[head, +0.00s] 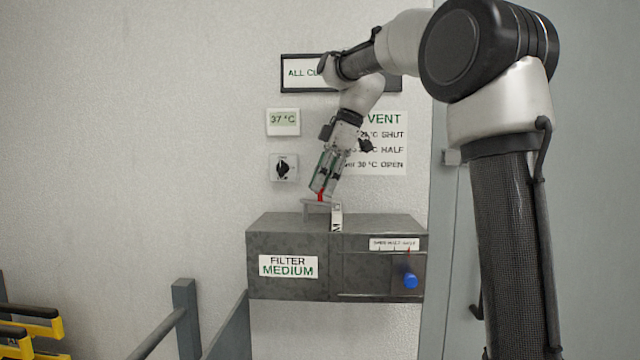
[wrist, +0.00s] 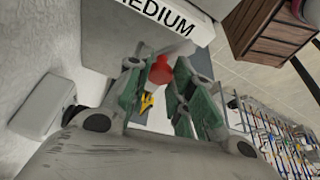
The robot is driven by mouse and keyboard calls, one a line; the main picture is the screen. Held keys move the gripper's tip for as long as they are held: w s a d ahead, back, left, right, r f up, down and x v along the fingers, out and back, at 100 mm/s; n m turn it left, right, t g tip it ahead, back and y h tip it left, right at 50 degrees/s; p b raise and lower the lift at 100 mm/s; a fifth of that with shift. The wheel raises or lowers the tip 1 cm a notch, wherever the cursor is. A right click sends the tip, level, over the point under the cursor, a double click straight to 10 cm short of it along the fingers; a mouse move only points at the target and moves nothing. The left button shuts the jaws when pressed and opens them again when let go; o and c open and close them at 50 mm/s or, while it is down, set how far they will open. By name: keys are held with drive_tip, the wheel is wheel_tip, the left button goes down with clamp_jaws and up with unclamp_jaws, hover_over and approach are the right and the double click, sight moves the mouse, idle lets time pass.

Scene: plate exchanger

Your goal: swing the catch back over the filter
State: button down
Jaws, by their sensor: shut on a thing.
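The grey filter box (head: 290,235) is on the wall, with a "FILTER MEDIUM" label on its front. A small red knob (head: 320,196) shows above its top, over a thin grey piece (head: 318,207) that looks like the catch. My gripper (head: 322,189) points down and is shut on the red knob. In the wrist view the red knob (wrist: 161,70) lies between the green fingers of my gripper (wrist: 158,66). A small white tag (head: 336,217) stands beside the grey piece. I cannot make out the filter itself or how far round the catch stands.
A blue knob (head: 411,281) sticks out of the box front, below a scale strip (head: 394,244). A thermostat reading 37 °C (head: 283,122), a dial (head: 284,168) and a vent sign (head: 382,145) are on the wall above. A grey rail (head: 185,315) stands lower left.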

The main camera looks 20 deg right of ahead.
drive_tip(key=shift+w+d+n+g, duration=0.25)
drive_tip(key=shift+w+n+g, duration=0.1)
drive_tip(key=shift+n, duration=0.5)
drive_tip(key=shift+w+d+n+g, duration=0.2)
drive_tip(key=shift+w+n+g, duration=0.1)
drive_tip(key=shift+n, duration=0.55)
drive_tip(key=shift+r, duration=0.1)
drive_tip(key=c, duration=1.2)
unclamp_jaws()
